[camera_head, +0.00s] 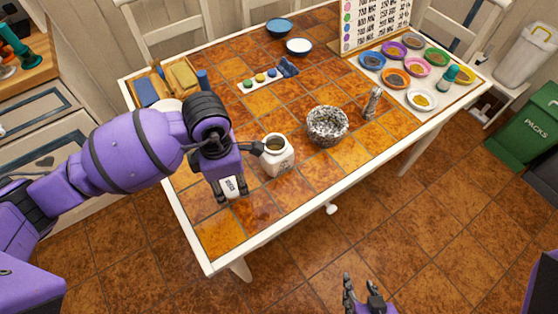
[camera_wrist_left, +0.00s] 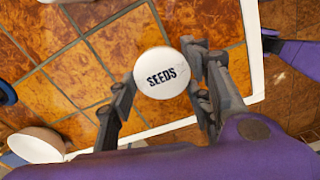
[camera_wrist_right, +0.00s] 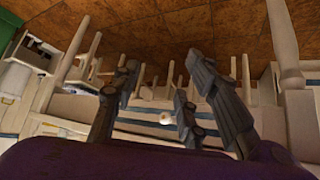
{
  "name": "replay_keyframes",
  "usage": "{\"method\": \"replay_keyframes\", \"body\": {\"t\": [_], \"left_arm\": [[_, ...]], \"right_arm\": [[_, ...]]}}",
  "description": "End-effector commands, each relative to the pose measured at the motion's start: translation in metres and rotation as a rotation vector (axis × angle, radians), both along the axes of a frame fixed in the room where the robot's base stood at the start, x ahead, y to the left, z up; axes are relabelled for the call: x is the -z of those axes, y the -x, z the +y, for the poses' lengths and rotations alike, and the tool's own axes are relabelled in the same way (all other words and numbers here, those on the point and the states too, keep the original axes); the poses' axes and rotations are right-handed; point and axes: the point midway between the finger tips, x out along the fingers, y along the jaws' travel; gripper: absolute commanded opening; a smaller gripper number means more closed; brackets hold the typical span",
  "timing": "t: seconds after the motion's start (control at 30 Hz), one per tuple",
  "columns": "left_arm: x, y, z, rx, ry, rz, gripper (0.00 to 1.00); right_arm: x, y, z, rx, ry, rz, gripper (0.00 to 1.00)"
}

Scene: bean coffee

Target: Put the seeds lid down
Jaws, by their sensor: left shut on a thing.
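The seeds lid (camera_wrist_left: 162,73) is a round white disc with "SEEDS" printed on its top. In the left wrist view it sits between the fingers of my left gripper (camera_wrist_left: 165,85), which is shut on it. In the head view the lid (camera_head: 231,187) shows under my left gripper (camera_head: 230,192), over the tiles near the table's front-left part. Whether it touches the tabletop I cannot tell. The open white jar (camera_head: 278,158) stands just to its right. My right gripper (camera_head: 362,300) is open and empty, off the table's front side; it also shows in the right wrist view (camera_wrist_right: 165,85).
A speckled bowl (camera_head: 327,125) stands right of the jar, with a small shaker (camera_head: 373,103) beside it. Several coloured dishes (camera_head: 394,77) and a price board (camera_head: 372,22) are at the back right. Bare tiles (camera_head: 220,235) lie at the front-left corner.

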Motion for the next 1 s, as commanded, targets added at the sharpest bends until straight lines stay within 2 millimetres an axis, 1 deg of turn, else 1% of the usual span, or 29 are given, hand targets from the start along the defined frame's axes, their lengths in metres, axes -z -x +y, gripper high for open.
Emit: {"method": "replay_keyframes", "body": {"t": [0.07, 0.2, 0.23, 0.3, 0.43, 0.63, 0.67, 0.7, 0.8, 1.0], "left_arm": [[0.009, -0.001, 0.007, -0.004, -0.003, 0.003, 0.2], [0.031, 0.0, 0.006, -0.003, -0.001, 0.005, 0.2], [0.035, -0.001, 0.006, -0.003, -0.002, 0.004, 0.2], [0.038, -0.001, 0.006, -0.002, -0.001, 0.003, 0.2], [0.037, -0.002, 0.006, -0.002, -0.001, 0.0, 0.2], [0.041, -0.001, 0.006, -0.001, -0.002, 0.002, 0.2], [0.041, -0.001, 0.006, -0.001, -0.002, 0.002, 0.48], [0.04, -0.001, 0.006, -0.002, -0.001, 0.002, 0.54], [0.04, -0.001, 0.006, -0.002, -0.001, 0.001, 0.65], [0.04, -0.001, 0.006, -0.001, -0.002, 0.002, 0.65]], "right_arm": [[-0.001, -0.003, 0.0, -0.002, 0.0, -0.005, 0.4], [-0.003, -0.006, 0.001, -0.003, 0.0, -0.012, 0.4], [-0.003, -0.007, 0.001, -0.003, -0.001, -0.014, 0.4], [-0.004, -0.009, 0.001, -0.004, -0.001, -0.017, 0.4], [-0.004, -0.01, 0.002, -0.004, -0.001, -0.02, 0.4], [-0.001, -0.008, 0.001, -0.005, -0.001, -0.014, 0.4], [-0.001, -0.008, 0.002, -0.005, -0.001, -0.014, 0.4], [-0.001, -0.008, 0.001, -0.005, -0.001, -0.013, 0.4], [-0.001, -0.006, 0.001, -0.003, 0.0, -0.01, 0.4], [0.001, 0.0, 0.0, 0.0, 0.0, 0.0, 0.4]]}}
